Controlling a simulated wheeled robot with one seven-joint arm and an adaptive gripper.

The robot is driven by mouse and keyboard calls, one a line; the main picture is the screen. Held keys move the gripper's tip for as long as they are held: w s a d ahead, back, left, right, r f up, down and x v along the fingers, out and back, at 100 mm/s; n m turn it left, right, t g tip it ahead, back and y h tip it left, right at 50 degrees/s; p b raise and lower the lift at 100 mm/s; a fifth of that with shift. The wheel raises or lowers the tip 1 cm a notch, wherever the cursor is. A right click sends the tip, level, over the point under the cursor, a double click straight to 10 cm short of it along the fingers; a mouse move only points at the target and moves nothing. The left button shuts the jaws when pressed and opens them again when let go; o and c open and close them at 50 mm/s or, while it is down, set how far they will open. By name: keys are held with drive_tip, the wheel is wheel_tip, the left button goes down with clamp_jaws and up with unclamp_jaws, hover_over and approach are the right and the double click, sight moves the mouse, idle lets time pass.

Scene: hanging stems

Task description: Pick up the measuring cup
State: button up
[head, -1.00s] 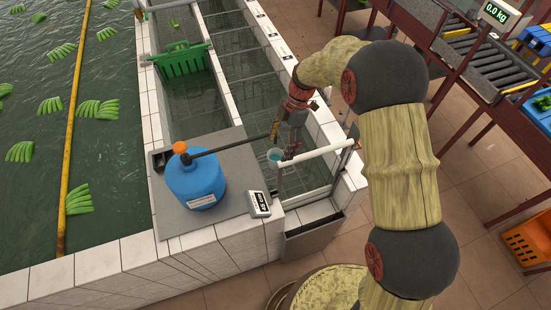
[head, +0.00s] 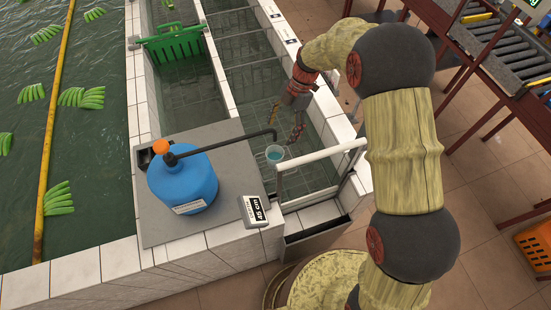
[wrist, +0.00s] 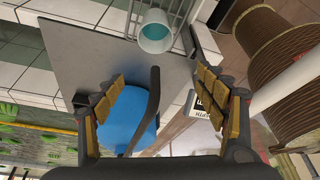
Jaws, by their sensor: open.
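The measuring cup (head: 274,153) is a small light cup with teal content or interior. It sits beneath the end of the black spout of the blue pump jug (head: 183,186), over the tank's near end. In the wrist view the cup (wrist: 155,32) is upper middle, beyond the fingertips. My gripper (head: 285,122) is open and empty, slightly behind the cup in the head view, apart from it. In the wrist view my gripper (wrist: 162,88) has its yellow-padded fingers spread, with the blue jug and black spout visible between them. What the cup rests on is unclear.
A white rail (head: 320,157) stands just right of the cup. A green crate (head: 172,48) hangs at the tank's back. Tiled walls border the water.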

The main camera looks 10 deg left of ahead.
drive_tip(key=b, duration=1.1)
hover_over(276, 158)
drive_tip(key=d, duration=0.2)
wheel_tip(276, 158, down, 13)
drive_tip(key=shift+x, duration=3.6)
drive_tip(key=shift+w, duration=0.15)
drive_tip(key=shift+c, duration=0.3)
drive_tip(key=c, duration=1.1)
drive_tip(key=shift+c, duration=0.7)
drive_tip(key=w+d+b, duration=0.1)
drive_tip(key=w+d, duration=1.1)
drive_tip(key=w, duration=0.1)
